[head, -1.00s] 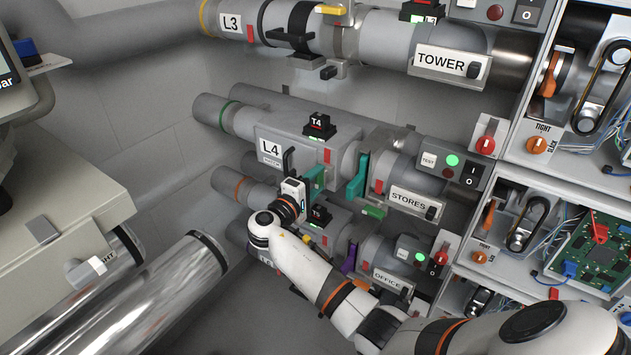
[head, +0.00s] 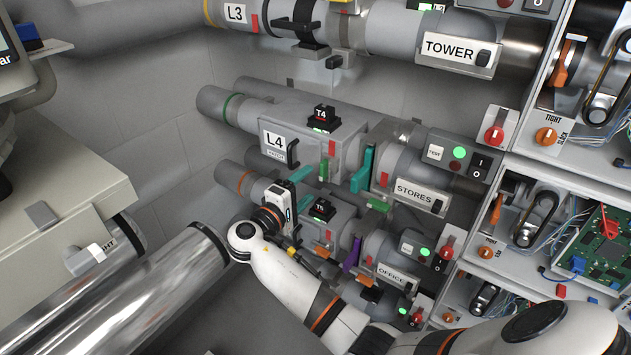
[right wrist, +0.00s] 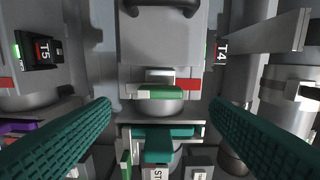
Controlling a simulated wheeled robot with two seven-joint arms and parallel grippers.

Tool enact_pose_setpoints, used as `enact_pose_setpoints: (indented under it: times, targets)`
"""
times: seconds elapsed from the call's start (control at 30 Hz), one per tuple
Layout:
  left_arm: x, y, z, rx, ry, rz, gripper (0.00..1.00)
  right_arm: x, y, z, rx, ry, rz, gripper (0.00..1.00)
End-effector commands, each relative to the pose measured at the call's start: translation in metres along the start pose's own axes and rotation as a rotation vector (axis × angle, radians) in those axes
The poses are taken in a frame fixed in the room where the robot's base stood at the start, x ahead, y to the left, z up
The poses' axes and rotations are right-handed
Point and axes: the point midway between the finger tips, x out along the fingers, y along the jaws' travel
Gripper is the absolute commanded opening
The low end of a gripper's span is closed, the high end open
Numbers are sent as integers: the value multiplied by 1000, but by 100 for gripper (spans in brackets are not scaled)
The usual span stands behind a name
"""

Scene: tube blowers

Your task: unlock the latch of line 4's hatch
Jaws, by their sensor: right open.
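Line 4's hatch is the grey box marked L4 (head: 274,141), with a black handle (head: 293,154) on its front. In the right wrist view the hatch (right wrist: 160,45) fills the upper middle. Its latch (right wrist: 160,92), a green bar with a pale bracket, lies across the hatch's lower end. In the head view a green piece (head: 323,170) that appears to be this latch shows beside the right gripper. My right gripper (right wrist: 160,105) is open and empty, its teal fingers on either side of the latch and apart from it. My left gripper is not in view.
A teal gate (head: 362,168) stands right of the hatch, before the STORES label (head: 414,194). The T4 unit (head: 323,118) sits on top of line 4. The T5 unit (head: 320,210) on the line below is close to my right gripper. Line 3 (head: 236,14) runs above.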

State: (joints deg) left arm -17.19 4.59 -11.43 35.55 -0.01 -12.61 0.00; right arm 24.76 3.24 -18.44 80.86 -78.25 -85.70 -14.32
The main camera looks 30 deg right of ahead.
Motion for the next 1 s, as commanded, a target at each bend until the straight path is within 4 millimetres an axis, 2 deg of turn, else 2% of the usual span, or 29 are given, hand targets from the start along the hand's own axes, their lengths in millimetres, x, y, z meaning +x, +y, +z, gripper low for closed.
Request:
enact_pose_setpoints:
  times: [0.1,0.3,0.47,0.9,1.0]
  targets:
    - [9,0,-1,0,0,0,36,-25,3,1,1,-3,2,71]
    - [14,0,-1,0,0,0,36,-51,1,1,0,-2,1,71]
    - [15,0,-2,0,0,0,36,-56,0,0,-2,1,-1,71]
    - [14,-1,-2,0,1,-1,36,-56,0,0,-2,0,0,71]
    - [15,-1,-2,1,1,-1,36,-55,12,2,-21,-19,17,71]
